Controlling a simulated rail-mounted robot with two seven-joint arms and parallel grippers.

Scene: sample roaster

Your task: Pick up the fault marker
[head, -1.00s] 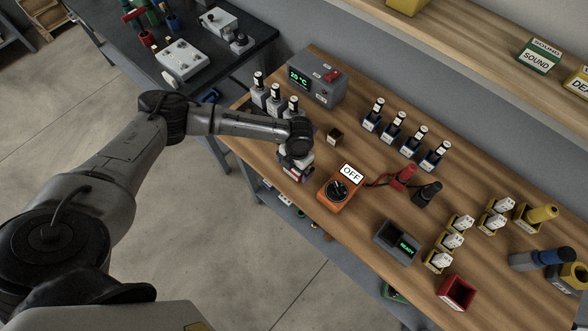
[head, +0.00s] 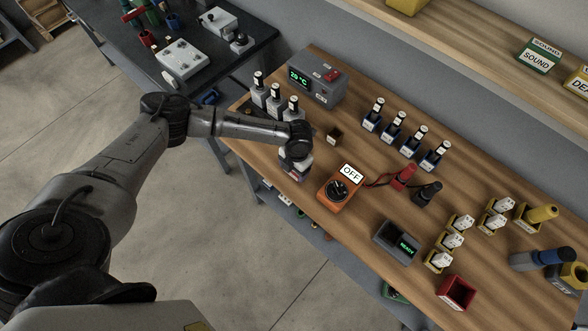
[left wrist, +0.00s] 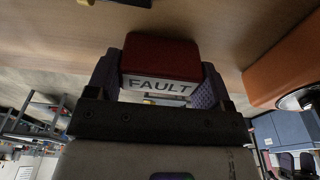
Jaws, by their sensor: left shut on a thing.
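The fault marker (left wrist: 162,58) is a red block with a white label reading FAULT. In the left wrist view it sits between the two fingers of my left gripper (left wrist: 160,80), which is shut on it. In the head view my left gripper (head: 295,167) points down at the bench's front edge, left of the orange meter, and mostly hides the marker. I cannot tell whether the marker touches the bench top. My right gripper is not in view.
The orange meter (head: 341,190) with an OFF card stands close to the right of the gripper. A small dark box (head: 334,136) and a grey temperature unit (head: 317,78) are behind. The wooden bench (head: 300,215) ends just in front.

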